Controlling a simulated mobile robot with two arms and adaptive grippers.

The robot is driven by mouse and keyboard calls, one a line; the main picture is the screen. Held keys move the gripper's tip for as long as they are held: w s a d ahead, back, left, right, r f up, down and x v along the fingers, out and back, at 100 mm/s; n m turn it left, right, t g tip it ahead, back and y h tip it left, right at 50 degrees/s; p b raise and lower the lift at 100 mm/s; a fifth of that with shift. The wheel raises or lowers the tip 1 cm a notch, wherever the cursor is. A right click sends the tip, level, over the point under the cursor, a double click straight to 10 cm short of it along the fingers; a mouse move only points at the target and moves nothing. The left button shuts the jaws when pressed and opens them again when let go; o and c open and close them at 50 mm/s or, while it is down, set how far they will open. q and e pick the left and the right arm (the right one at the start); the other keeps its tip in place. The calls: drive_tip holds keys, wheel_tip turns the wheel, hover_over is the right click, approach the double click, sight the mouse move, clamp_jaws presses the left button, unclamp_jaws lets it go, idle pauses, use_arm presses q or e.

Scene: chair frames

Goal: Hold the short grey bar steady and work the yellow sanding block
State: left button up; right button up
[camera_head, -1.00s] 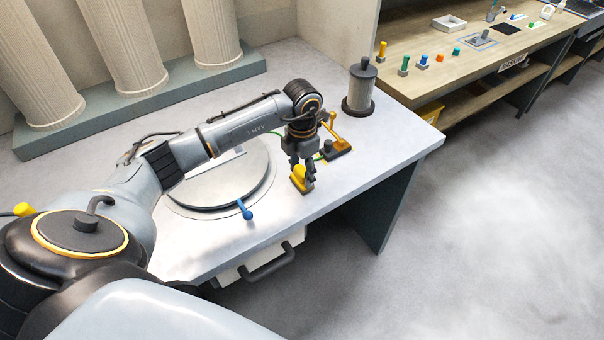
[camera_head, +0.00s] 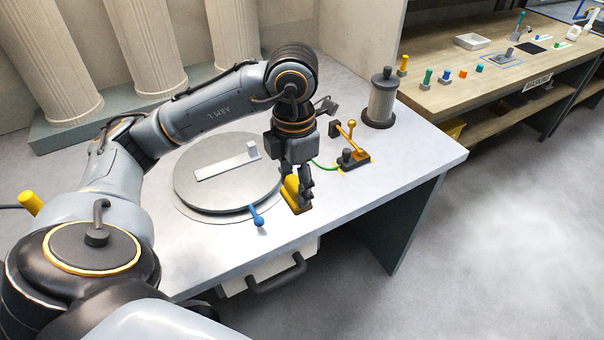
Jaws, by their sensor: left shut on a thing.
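The yellow sanding block (camera_head: 290,188) is at the front of the light grey worktop, right of the round turntable. My left gripper (camera_head: 303,197) points down and is shut on the block; its fingers hide part of it. I cannot tell whether the block touches the worktop. A flat light grey bar (camera_head: 222,167), with a small upright grey piece at its right end, lies on the turntable (camera_head: 228,192), left of the gripper. It seems to be the short grey bar. My right gripper is out of view.
A blue-handled lever (camera_head: 257,215) sticks out at the turntable's front. An orange lever fixture (camera_head: 350,140) and a grey canister (camera_head: 382,98) stand at the worktop's right. A wooden bench (camera_head: 440,95) with small coloured items is behind. The worktop's front right is clear.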

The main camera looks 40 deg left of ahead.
use_arm(q)
drive_tip(key=shift+s, duration=0.1)
drive_tip(key=o, duration=0.6)
drive_tip(key=c, duration=0.4)
drive_tip(key=shift+d, duration=0.1)
